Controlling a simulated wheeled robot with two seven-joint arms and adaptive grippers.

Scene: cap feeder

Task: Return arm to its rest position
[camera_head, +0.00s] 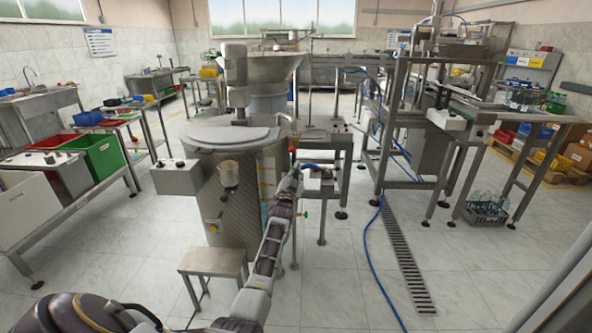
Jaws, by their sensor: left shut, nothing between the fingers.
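My left arm reaches up from the bottom left to the middle of the view. Its gripper (296,170) is small and far from the camera, and it is shut with nothing held. It appears in front of the right side of a large steel drum (222,185) with a grey lid. Whether it touches anything there I cannot tell. My right gripper is not in view.
A small stool (212,262) stands before the drum. A bowl-shaped feeder (262,72) is behind it. A steel machine frame stands right, with a bottle crate (485,212) on the floor. A blue hose (372,262) crosses the open floor.

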